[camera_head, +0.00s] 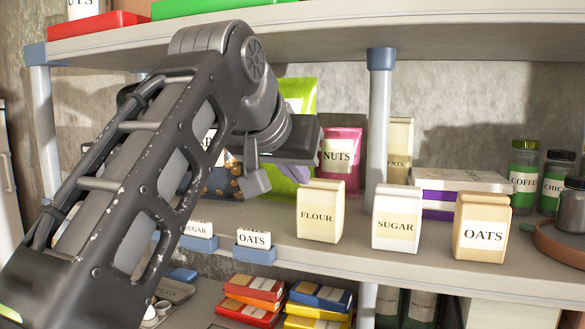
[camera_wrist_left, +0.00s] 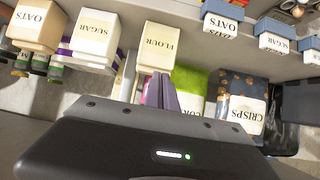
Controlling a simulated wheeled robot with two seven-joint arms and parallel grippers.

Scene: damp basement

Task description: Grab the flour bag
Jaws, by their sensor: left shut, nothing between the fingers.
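The flour bag (camera_head: 320,211) is a small cream bag labelled FLOUR. It stands upright at the front of the middle shelf, left of the sugar bag (camera_head: 397,218). My left gripper (camera_head: 256,181) is in front of the shelf, up and left of the flour bag in the head view, apart from it. In the left wrist view the flour bag (camera_wrist_left: 158,48) appears upside down, just beyond the shut fingertips (camera_wrist_left: 162,90). The left gripper is shut and empty. My right gripper is not in view.
The oats bag (camera_head: 482,228) stands right of the sugar bag. A pink nuts bag (camera_head: 341,160) and a shelf post (camera_head: 379,130) are behind. Small blue label holders (camera_head: 254,248) sit left on the shelf edge. The upper shelf (camera_head: 300,32) overhangs; colourful packets (camera_head: 320,296) lie below.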

